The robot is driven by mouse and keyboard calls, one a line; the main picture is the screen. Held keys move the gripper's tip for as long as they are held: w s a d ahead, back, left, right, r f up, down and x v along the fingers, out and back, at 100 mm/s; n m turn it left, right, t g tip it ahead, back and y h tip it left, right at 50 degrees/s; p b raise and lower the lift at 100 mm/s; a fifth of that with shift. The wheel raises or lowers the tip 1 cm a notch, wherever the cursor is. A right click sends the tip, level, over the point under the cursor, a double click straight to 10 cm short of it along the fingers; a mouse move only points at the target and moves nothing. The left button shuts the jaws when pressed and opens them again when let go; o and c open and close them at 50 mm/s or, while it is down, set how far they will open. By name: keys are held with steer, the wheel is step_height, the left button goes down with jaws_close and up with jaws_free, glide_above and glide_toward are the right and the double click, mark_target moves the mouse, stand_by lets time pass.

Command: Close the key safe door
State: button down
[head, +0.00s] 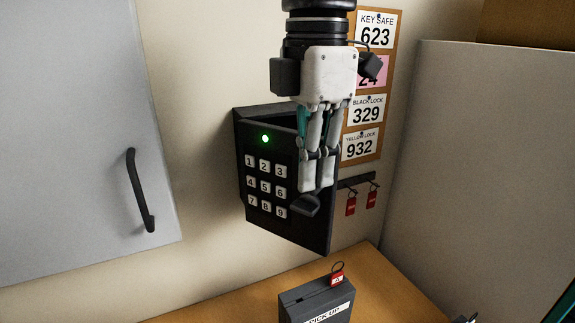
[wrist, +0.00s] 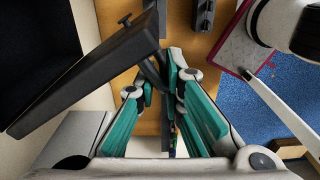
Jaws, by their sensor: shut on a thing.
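The key safe (head: 266,112) is a dark box on the wall in the head view. Its door (head: 268,226) carries white number keys and a lit green light. The door stands ajar, hinged at its left, with a dark gap along the top. My gripper (head: 312,190) hangs in front of the door's right side, shut on the dark door handle (head: 306,206), which its fingers partly hide. In the wrist view the door (wrist: 85,72) is a dark slab at upper left, and its handle reaches between my gripper's fingers (wrist: 168,80).
A board with number cards (head: 364,110) hangs behind my gripper. Red-tagged keys (head: 351,206) hang on a rack right of the safe. A grey pick-up box (head: 314,303) with a red tag stands on the wooden counter (head: 215,300) below. A grey cabinet door (head: 75,130) is at left.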

steer(key=w+d+n+b, duration=0.1)
steer(key=w+d+n, duration=0.3)
steer(key=w, duration=0.3)
steer(key=shift+w+d+n, duration=0.35)
steer(key=shift+d+n, duration=0.05)
steer(key=shift+d, duration=0.4)
steer(key=c, duration=1.8)
jaws_free()
steer(key=shift+w, duration=0.1)
steer(key=shift+o, duration=0.2)
steer(key=shift+a+r, duration=0.1)
